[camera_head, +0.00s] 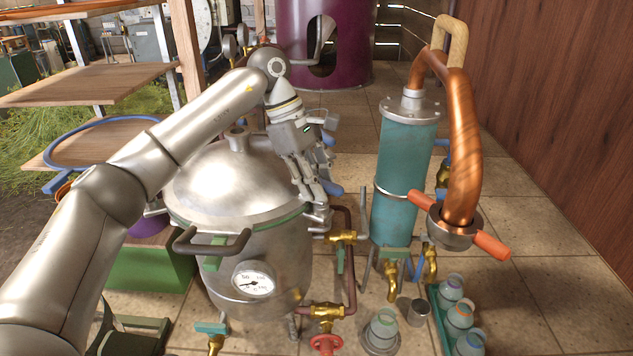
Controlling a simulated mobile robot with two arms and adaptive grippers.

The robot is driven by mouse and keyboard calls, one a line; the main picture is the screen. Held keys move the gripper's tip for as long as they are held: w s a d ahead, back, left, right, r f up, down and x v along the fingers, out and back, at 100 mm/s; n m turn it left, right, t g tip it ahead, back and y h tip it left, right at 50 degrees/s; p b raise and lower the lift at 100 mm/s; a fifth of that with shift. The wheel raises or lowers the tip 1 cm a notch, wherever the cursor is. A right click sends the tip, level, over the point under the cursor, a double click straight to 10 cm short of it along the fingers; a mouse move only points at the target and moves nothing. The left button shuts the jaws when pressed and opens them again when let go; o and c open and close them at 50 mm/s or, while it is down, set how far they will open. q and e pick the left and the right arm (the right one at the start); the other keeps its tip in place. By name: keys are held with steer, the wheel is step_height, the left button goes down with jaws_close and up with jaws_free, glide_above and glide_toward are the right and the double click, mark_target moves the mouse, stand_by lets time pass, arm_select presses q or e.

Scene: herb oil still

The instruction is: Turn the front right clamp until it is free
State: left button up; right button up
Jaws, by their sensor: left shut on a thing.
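The steel still pot (262,285) stands in the middle with its domed lid (228,185) on. My left gripper (318,198) reaches in from the left over the lid and points down at the right side of the rim. Its fingers are shut on the front right clamp, a small metal piece (320,217) at the rim, mostly covered by the fingers. How far the clamp is turned cannot be told. A green piece (213,254) shows at the front left rim behind the dark pot handle (211,243). My right gripper is not in view.
A teal condenser (402,180) with a thick copper pipe (463,150) and orange handles (490,246) stands right of the pot. Brass valves (342,236) and pipework run between them. Several bottles (459,315) stand at the front right. Tiled floor beyond is clear.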

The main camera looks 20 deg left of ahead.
arm_select(q)
jaws_close()
steer(key=n+t+b, duration=0.1)
steer(key=n+b, duration=0.1)
steer(key=n, duration=0.1)
steer(key=shift+s+n+t, duration=0.1)
steer(key=shift+n+t, duration=0.2)
steer(key=shift+n, duration=0.1)
steer(key=n+t+b, duration=0.1)
steer(key=n, duration=0.1)
steer(key=n+t+y+b, duration=0.1)
steer(key=n+b, duration=0.1)
steer(key=n, duration=0.1)
steer(key=shift+s+d+r+n, duration=0.1)
steer(key=shift+s+n, duration=0.1)
steer(key=shift+n, duration=0.1)
steer(key=n+y+b, duration=0.1)
steer(key=n, duration=0.1)
steer(key=n+t+b, duration=0.1)
steer(key=n, duration=0.2)
steer(key=shift+s+d+r+y+b, duration=0.1)
steer(key=shift+s+d+y+b, duration=0.1)
steer(key=shift+y+b, duration=0.15)
steer(key=shift+d+n+y+b, duration=0.1)
steer(key=shift+n+y+b, duration=0.65)
steer(key=shift+n, duration=1.35)
steer(key=o, duration=0.9)
jaws_free()
